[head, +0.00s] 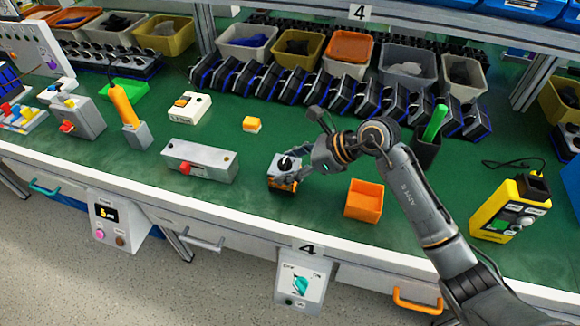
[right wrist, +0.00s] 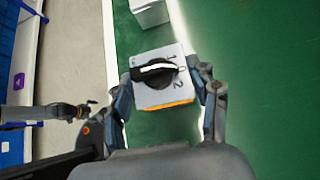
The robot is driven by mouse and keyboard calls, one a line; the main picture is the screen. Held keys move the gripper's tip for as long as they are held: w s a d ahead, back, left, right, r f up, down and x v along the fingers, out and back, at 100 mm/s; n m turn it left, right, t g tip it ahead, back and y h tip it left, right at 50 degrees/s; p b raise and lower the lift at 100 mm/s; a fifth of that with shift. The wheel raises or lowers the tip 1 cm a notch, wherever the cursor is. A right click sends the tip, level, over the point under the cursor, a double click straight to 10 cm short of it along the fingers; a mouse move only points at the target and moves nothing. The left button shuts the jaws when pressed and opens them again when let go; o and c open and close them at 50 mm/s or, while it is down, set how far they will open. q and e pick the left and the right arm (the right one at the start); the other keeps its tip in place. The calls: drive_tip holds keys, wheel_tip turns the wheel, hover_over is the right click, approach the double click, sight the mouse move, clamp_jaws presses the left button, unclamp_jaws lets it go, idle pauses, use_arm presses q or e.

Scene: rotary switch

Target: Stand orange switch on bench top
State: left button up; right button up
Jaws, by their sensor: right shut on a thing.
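The orange switch (head: 283,186) has an orange body, a white face and a black rotary knob. It is at the middle of the green bench top (head: 330,235), near its front edge. My right gripper (head: 292,170) is shut on it, with fingers on two opposite sides. In the right wrist view the switch (right wrist: 160,77) shows its face with the digits 1, 0 and 2. I cannot tell whether its underside touches the bench. What seems to be my left gripper (right wrist: 82,110) shows small at the left of the right wrist view, its jaws unclear.
A grey box with a red button (head: 200,161) lies left of the switch, and an open orange bin (head: 364,200) stands right of it. A yellow meter (head: 508,208) is far right. Black-and-blue units line the back.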

drive_tip(key=shift+f, duration=0.65)
drive_tip(key=shift+f, duration=0.1)
drive_tip(key=shift+f, duration=0.15)
drive_tip(key=o, duration=1.2)
